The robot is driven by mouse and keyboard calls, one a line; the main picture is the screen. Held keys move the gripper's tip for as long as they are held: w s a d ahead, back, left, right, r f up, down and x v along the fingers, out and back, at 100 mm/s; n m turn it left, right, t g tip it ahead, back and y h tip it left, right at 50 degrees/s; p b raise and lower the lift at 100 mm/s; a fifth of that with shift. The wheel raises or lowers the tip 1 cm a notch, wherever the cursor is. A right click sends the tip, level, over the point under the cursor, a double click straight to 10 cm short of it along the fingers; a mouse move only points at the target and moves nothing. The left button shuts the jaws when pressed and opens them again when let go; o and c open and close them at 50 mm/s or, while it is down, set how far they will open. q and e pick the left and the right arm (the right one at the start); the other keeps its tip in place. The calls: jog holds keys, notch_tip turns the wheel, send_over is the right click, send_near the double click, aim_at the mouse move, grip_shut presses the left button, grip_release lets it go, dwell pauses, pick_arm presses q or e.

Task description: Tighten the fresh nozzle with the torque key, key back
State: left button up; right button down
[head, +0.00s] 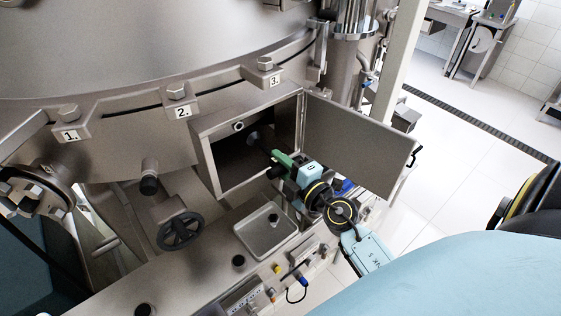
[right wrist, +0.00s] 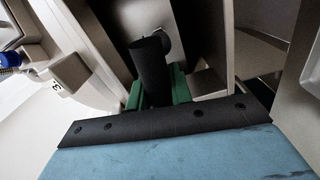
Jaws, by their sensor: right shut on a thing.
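My right gripper (head: 281,158) has green fingers and reaches into the mouth of the open steel box on the separator. In the right wrist view, the green fingers (right wrist: 157,92) are shut on a black cylindrical handle, which I take to be the torque key (right wrist: 149,66). The key points into the box. A round grey end (head: 254,136) shows inside the box in the head view, just ahead of the fingers. I cannot tell whether it is the nozzle or part of the key, nor whether key and nozzle touch. My left gripper is not in view.
The box door (head: 358,142) stands open to the right, close to my right arm. A steel tray (head: 247,238) with a small dark piece in it sits below the box. A black handwheel (head: 180,231) is at left. Numbered bolted clamps line the rim above.

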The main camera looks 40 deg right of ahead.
aim_at(268, 150)
jog(key=shift+w, duration=0.15)
dwell(0.4)
jog(key=shift+w+a, duration=0.15)
jog(key=shift+w, duration=1.5)
jog(key=shift+w, duration=0.6)
jog(key=shift+w+a, duration=0.1)
jog(key=shift+w, duration=0.45)
